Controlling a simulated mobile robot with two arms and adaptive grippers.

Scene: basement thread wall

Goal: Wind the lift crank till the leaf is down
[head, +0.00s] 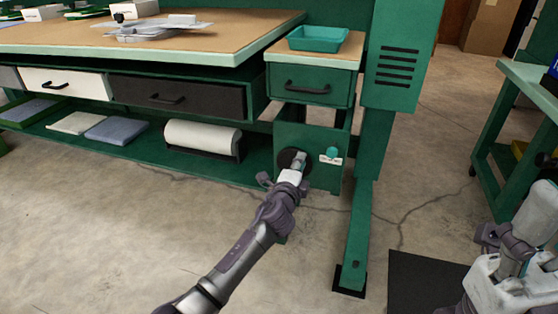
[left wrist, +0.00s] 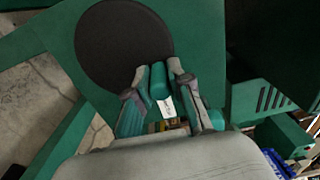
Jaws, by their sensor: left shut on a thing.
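The lift crank shows as a round black disc (head: 287,157) on the green front panel below the small drawer. The disc also shows in the left wrist view (left wrist: 115,45). My left gripper (head: 298,163) is at the disc, its fingers (left wrist: 160,90) closed on both sides of the green crank handle (left wrist: 159,77). The fingers hide part of the handle. A small topped section (head: 352,62) stands right of the main bench top; I cannot tell whether it is the leaf. My right gripper (head: 492,236) is low at the right, its jaw state unclear.
A teal knob (head: 333,152) with a white label sits right of the disc. A teal tray (head: 318,38) rests on the small section. A green leg (head: 361,220) stands close on the right. A paper roll (head: 202,137) lies on the lower shelf.

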